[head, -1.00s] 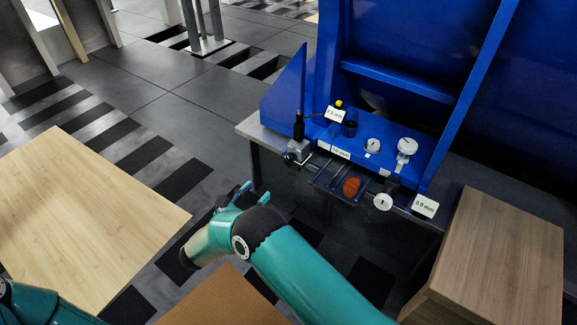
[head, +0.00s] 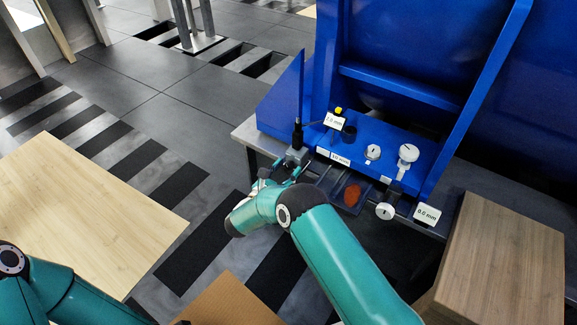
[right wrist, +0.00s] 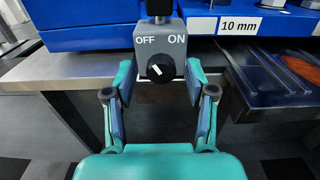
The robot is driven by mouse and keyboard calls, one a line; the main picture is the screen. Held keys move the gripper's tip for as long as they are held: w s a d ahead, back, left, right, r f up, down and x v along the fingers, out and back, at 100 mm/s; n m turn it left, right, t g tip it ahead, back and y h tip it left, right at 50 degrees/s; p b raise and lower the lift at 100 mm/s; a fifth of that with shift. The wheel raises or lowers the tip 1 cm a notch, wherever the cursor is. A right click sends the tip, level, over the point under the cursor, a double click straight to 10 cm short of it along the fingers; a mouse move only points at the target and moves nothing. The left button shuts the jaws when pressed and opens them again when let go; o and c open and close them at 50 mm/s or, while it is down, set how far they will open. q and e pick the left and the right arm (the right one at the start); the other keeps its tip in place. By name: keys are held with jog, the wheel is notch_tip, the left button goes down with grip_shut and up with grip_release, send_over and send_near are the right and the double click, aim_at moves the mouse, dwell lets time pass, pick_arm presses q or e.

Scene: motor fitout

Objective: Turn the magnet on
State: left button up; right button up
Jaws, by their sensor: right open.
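The magnet is a grey block (right wrist: 161,45) marked OFF and ON, with a black rotary knob (right wrist: 161,68) on its front. The knob's white mark points up and left, toward OFF. In the head view the magnet block (head: 292,155) sits at the table's front left corner under a black post, partly hidden by my gripper. My right gripper (head: 283,172) is open in front of it. In the right wrist view its fingertips (right wrist: 159,71) stand on either side of the knob, with gaps showing. My left gripper is out of view.
A blue machine (head: 395,150) rises behind, with white dials and a 10 mm label (right wrist: 239,25). A dark tray (head: 335,185) with an orange-brown round piece (head: 352,195) lies just right of my gripper. Wooden surfaces stand left (head: 80,215) and right (head: 505,250).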

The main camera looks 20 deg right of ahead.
jog(key=shift+d, duration=0.1)
jog(key=c, duration=1.1)
jog(key=shift+d+n+b, duration=0.1)
jog(key=shift+n+b, duration=0.2)
jog(key=shift+n, duration=0.1)
grip_shut()
jog(key=shift+n, duration=0.3)
jog(key=o, duration=1.1)
grip_release()
